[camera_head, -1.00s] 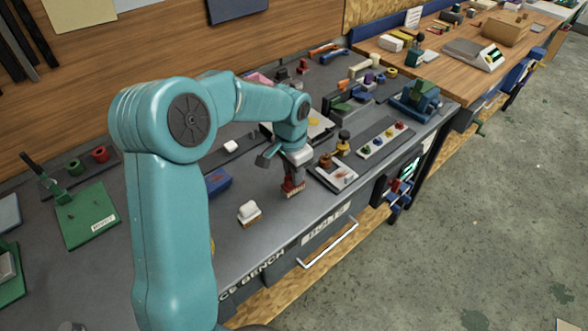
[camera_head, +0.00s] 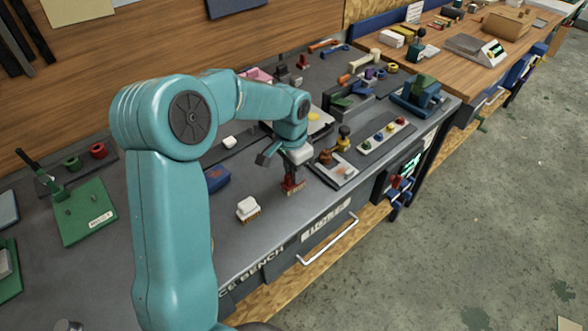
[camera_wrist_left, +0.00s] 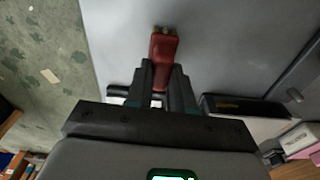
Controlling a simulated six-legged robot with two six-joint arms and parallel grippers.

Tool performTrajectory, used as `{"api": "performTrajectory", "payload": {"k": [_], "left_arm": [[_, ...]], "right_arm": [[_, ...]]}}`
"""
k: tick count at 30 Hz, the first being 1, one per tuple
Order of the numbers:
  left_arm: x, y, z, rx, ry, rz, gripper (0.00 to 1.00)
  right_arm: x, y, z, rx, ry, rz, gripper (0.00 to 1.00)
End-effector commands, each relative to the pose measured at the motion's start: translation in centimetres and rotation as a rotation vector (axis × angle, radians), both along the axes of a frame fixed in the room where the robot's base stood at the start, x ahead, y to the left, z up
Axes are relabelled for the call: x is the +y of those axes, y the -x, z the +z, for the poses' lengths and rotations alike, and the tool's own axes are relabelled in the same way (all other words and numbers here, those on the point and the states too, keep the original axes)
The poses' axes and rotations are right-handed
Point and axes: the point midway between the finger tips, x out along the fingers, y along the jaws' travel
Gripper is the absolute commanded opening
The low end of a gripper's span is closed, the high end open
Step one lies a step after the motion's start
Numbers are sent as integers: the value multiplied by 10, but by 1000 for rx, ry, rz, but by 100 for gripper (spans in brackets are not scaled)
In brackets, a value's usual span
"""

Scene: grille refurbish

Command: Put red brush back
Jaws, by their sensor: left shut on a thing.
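The red brush (camera_head: 290,183) is held upright low over the grey bench top, near the bench's front edge. Its pale bristle end is at the bottom; I cannot tell whether it touches the surface. My left gripper (camera_head: 292,168) is shut on the brush from above. In the left wrist view the red brush (camera_wrist_left: 164,46) sticks out between the dark fingers of the gripper (camera_wrist_left: 160,72). My right gripper is not in view.
A white-topped brush (camera_head: 247,207) stands to the left, with a blue block (camera_head: 216,180) behind it. A green plate (camera_head: 84,216) is far left. Bare bench lies between the two brushes.

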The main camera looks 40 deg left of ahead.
Motion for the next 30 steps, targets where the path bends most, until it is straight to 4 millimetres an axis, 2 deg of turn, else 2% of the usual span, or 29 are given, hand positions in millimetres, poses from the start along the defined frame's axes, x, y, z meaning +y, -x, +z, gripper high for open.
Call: {"api": "performTrajectory", "payload": {"k": [5,6,9,17,20,23,30], "left_arm": [[0,0,-3,0,0,0,0],[0,0,-3,0,0,0,25],[0,0,-3,0,0,0,52],[0,0,-2,0,0,0,52],[0,0,4,-1,-1,0,52],[0,0,19,-4,-1,0,52],[1,4,82,-5,-1,0,52]], "right_arm": [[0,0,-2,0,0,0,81],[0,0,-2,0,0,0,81],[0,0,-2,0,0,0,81],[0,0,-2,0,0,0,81],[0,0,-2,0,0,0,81],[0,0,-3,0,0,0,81],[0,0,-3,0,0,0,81]]}}
